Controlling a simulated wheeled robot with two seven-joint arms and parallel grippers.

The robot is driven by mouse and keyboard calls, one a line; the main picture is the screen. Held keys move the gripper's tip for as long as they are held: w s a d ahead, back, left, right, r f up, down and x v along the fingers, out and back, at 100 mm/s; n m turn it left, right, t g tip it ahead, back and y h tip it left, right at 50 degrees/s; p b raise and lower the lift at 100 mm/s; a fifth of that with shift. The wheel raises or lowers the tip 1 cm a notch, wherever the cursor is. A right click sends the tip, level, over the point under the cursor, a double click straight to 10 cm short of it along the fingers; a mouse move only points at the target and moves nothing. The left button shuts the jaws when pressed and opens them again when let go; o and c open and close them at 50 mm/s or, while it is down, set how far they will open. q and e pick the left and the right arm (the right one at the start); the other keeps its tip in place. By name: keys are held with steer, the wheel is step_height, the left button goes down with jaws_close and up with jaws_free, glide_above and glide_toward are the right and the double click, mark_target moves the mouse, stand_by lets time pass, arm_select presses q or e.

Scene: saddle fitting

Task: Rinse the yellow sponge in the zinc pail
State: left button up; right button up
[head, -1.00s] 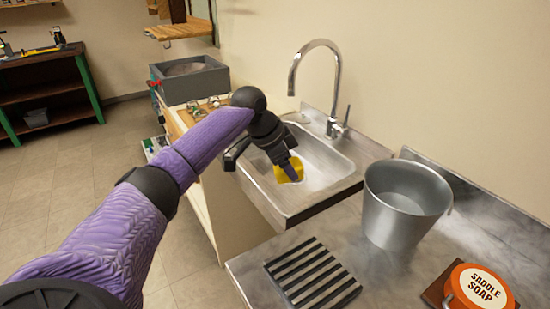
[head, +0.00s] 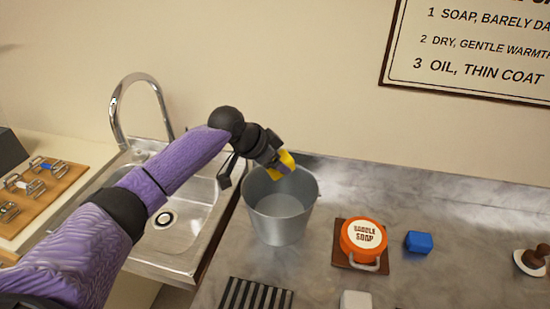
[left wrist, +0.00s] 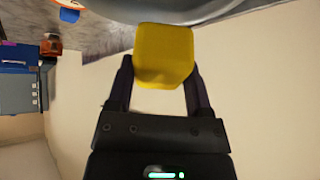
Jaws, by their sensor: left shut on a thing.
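The yellow sponge (head: 284,163) is held in my left gripper (head: 277,163), which is shut on it. In the left wrist view the sponge (left wrist: 163,55) sits between the two fingers (left wrist: 160,85). The zinc pail (head: 280,217) stands upright on the steel counter to the right of the sink, with a grey surface visible inside. In the head view the sponge appears at the pail's far rim; I cannot tell whether it touches the rim. The pail's curved grey side (left wrist: 170,10) seems to show at the top of the left wrist view. My right gripper is not in view.
A sink (head: 185,215) with a curved tap (head: 140,85) is left of the pail. An orange saddle soap tin (head: 363,239), a blue block (head: 418,241), a white block (head: 355,300) and a black slatted rack (head: 256,294) lie on the counter (head: 460,220). A brown-handled tool (head: 535,258) is at far right.

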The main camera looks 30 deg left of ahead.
mark_target(277, 177)
arm_select(q)
step_height(277, 177, down, 4)
steer(key=b, duration=0.3)
steer(key=shift+f, duration=0.5)
step_height(277, 177, down, 2)
steer(key=shift+f+b, duration=0.25)
steer(key=shift+b, duration=0.45)
steer(key=shift+r, duration=0.1)
step_height(277, 177, up, 7)
steer(key=p, duration=0.7)
steer(key=shift+r+p, duration=0.2)
steer(key=shift+p, duration=0.1)
steer(key=shift+f, duration=0.15)
stand_by(0.5)
